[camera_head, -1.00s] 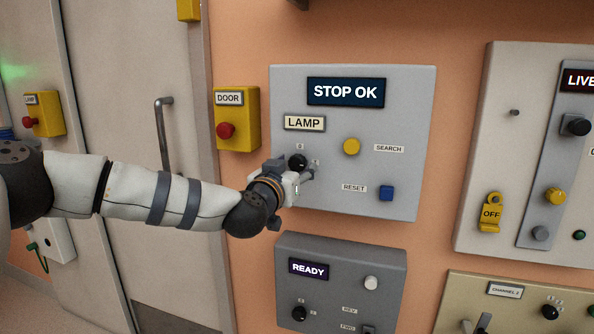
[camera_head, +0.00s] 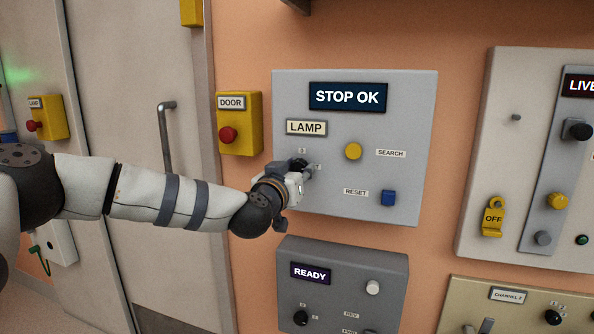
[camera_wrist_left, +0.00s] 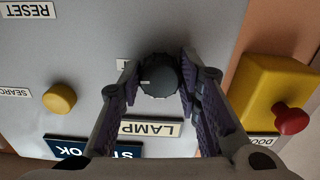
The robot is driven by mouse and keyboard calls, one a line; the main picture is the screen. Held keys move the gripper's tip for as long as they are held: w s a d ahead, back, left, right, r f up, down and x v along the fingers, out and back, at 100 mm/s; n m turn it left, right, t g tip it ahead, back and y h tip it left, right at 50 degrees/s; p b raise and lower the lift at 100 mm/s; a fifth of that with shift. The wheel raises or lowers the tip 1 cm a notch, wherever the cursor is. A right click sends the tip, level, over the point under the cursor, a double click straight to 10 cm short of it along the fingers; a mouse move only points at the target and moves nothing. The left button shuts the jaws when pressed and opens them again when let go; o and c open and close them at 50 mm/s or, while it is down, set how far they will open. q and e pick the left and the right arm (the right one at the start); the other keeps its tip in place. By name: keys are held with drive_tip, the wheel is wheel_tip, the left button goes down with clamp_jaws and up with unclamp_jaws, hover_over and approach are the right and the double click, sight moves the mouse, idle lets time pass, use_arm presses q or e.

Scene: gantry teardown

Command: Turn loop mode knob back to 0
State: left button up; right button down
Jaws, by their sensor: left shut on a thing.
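A round black knob (camera_head: 299,163) sits on the grey panel (camera_head: 420,150) with the "STOP OK" display and "LAMP" label. No label calling it a loop mode knob is readable. In the head view the gripper covers part of the knob. My right gripper is not in view.
A yellow button (camera_head: 353,151) and a blue reset button (camera_head: 388,198) are to the right of the knob. A yellow door box (camera_head: 239,123) with a red button is on the left. The "READY" panel (camera_head: 390,264) is just below.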

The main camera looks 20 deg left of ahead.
use_arm(q)
drive_tip(key=shift+d+n, duration=0.1)
drive_tip(key=shift+n, duration=8.3)
drive_tip(key=o, duration=1.1)
drive_tip(key=shift+o, duration=0.2)
drive_tip(key=s, duration=1.2)
drive_tip(key=shift+a, duration=0.2)
